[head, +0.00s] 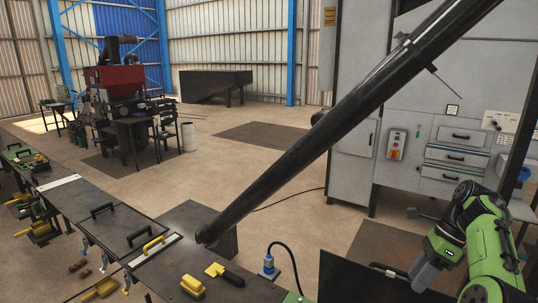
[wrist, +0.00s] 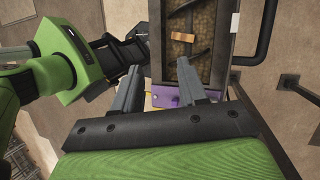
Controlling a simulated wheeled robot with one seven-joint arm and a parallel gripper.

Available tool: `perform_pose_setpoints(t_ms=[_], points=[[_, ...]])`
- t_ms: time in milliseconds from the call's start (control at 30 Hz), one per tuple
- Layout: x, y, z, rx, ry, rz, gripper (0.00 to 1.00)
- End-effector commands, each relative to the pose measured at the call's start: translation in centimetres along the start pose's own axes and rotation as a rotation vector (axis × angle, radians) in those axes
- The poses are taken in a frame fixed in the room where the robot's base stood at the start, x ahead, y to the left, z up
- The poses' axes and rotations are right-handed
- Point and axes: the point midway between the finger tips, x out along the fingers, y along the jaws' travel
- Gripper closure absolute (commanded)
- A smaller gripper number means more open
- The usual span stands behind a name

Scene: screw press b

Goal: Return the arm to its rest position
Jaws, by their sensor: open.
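My green arm (head: 490,245) is folded at the lower right of the head view, in front of the grey cabinet. My gripper (wrist: 159,68) shows in the wrist view, with its two grey fingers apart and nothing visible between them. Beyond the fingertips is a dark open tray or drawer (wrist: 222,45) with brownish contents, a small orange-brown block (wrist: 183,37) and a purple piece (wrist: 172,99) at its near end. I cannot tell how far the fingertips are from it. The fingers cannot be made out in the head view.
A big grey cabinet (head: 357,140) with drawers stands at right. A long dark bar (head: 320,133) crosses the head view diagonally. A dark bench (head: 113,222) runs along the left, with a yellow brush (head: 192,286) at its near end. The floor (head: 290,200) between is mostly open.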

Motion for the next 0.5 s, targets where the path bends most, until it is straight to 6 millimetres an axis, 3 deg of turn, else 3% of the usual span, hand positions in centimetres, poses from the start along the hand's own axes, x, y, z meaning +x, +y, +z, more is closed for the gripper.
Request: perform_pose_setpoints(t_ms=[267,367,500], points=[[0.3,2.9,4.8,-0.291,0.132,-0.05,0.58],[0.7,4.8,6.8,-0.44,0.197,-0.072,0.58],[1.7,9.0,9.4,-0.713,0.316,-0.11,0.58]])
